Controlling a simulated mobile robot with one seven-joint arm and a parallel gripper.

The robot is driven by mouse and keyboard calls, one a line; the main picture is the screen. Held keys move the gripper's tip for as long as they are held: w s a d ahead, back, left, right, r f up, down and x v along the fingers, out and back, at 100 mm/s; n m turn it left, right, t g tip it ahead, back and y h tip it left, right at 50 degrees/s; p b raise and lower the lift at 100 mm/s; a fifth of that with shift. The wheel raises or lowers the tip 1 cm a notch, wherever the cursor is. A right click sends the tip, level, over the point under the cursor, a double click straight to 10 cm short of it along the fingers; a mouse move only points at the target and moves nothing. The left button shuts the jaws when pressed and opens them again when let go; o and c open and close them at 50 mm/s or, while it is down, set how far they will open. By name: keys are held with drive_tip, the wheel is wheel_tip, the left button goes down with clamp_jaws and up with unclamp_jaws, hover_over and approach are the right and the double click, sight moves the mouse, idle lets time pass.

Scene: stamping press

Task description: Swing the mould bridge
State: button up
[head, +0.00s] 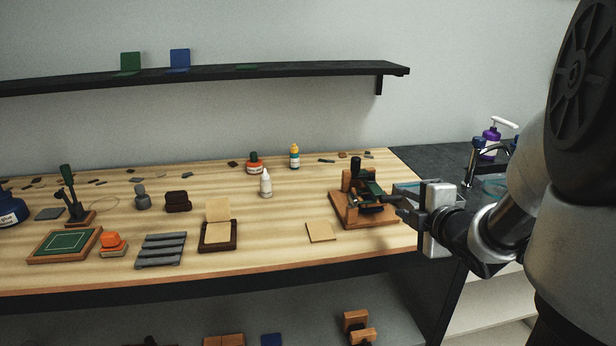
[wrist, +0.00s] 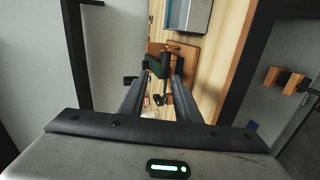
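The mould press (head: 378,207) stands at the right end of the bench. It has a wooden base, wooden uprights, a dark green and black bridge part (head: 370,190) and an upright black knob (head: 355,165). My gripper (head: 396,203) is at the right side of the press, with its fingers pointing left at it. In the wrist view my gripper (wrist: 160,80) has its two fingers apart. The green part (wrist: 152,64) and dark parts of the press show beyond and between the fingertips. I cannot tell whether the fingers touch the bridge.
A tan square sheet (head: 321,232) lies left of the press. A white bottle (head: 266,183) and a yellow-capped bottle (head: 294,156) stand farther back. A dark counter with a tap (head: 472,163) is behind my arm. A black shelf (head: 210,78) runs along the wall.

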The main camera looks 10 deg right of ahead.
sight(392, 200)
drive_tip(key=shift+n+y, duration=0.3)
drive_tip(key=shift+n, duration=0.1)
drive_tip(key=x, duration=0.2)
drive_tip(key=b+x, duration=0.1)
drive_tip(key=x, duration=0.2)
drive_tip(key=f+x, duration=0.1)
drive_tip(key=x, duration=0.1)
drive_tip(key=shift+w+d+f, duration=0.1)
drive_tip(key=shift+d+f, duration=0.05)
drive_tip(key=shift+d, duration=0.25)
drive_tip(key=shift+w, duration=0.1)
drive_tip(key=shift+c, duration=1.1)
clamp_jaws()
